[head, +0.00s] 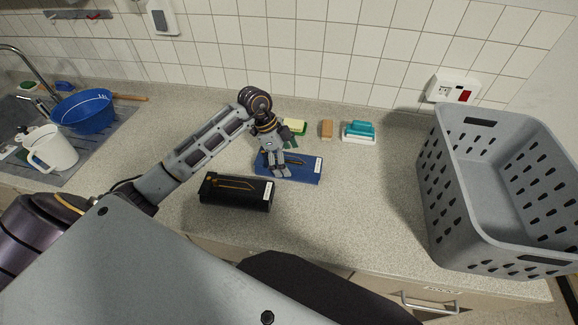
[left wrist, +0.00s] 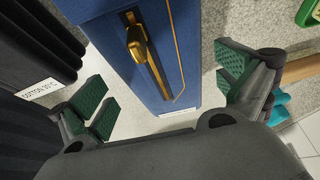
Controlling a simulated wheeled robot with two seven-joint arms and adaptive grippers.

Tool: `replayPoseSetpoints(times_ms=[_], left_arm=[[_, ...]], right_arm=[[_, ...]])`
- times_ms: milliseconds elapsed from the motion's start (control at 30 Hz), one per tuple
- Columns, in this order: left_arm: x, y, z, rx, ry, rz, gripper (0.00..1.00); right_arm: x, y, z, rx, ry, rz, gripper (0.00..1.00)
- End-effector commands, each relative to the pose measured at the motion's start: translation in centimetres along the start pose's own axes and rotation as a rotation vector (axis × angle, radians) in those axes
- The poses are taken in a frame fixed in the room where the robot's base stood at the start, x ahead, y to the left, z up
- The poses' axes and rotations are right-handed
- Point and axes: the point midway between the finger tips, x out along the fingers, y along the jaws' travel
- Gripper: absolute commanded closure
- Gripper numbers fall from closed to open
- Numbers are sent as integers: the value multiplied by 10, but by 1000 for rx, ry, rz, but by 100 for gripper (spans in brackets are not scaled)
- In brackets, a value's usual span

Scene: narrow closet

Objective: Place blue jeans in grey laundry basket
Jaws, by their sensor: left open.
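The folded blue jeans (head: 307,172) lie on the worktop in the middle of the head view, with a white label at the right end. My left gripper (head: 279,171) points down over their left part and hides some of them. In the left wrist view the blue jeans (left wrist: 150,55), with gold trim, lie between the spread green pads of my left gripper (left wrist: 164,86), which is open. Gaps show between the pads and the cloth. The grey laundry basket (head: 455,190) stands upright at the right; its visible inside is empty. My right gripper is not in view.
A folded black garment (head: 236,194) lies just in front of the jeans; it also shows at left in the left wrist view (left wrist: 35,55). A wooden block (head: 326,129) and teal brush (head: 359,131) are behind. A blue bowl (head: 84,112) and white jug (head: 52,150) stand left.

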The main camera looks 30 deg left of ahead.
Motion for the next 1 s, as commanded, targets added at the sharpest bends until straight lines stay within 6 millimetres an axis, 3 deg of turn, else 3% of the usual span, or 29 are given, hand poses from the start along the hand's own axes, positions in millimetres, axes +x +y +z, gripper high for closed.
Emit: replayPoseSetpoints(times_ms=[200,700,1000], left_arm=[[17,0,1,-1,-1,1,0],[18,1,1,-1,-1,1,1],[18,0,1,-1,-1,1,40]], right_arm=[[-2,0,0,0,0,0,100],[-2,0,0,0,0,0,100],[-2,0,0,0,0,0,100]])
